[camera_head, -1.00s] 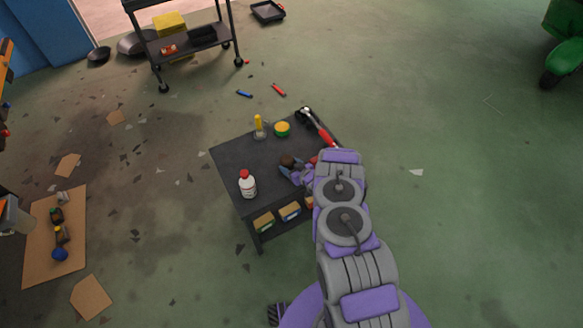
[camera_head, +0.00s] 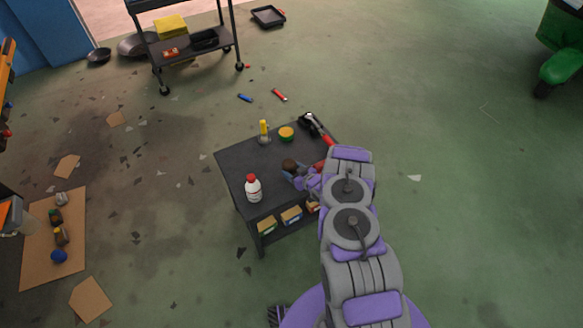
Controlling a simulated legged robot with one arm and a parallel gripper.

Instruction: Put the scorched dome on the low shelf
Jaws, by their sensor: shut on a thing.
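A small dark brown dome (camera_head: 289,164) is at the tip of my gripper (camera_head: 297,172), over the top of the black table (camera_head: 240,170). My gripper is shut on it. My arm hides part of the gripper and the table's right side. I cannot tell whether the dome touches the tabletop. The table's low shelf (camera_head: 262,239) shows under its front edge, with several small boxes (camera_head: 291,216) on it. How much free room lies behind them is hidden.
On the tabletop stand a white bottle with a red cap (camera_head: 253,189), a yellow-handled tool (camera_head: 264,131), a green and yellow round tin (camera_head: 286,134) and a red-handled tool (camera_head: 311,123). A black cart (camera_head: 195,50) stands behind. Cardboard (camera_head: 38,245) lies left.

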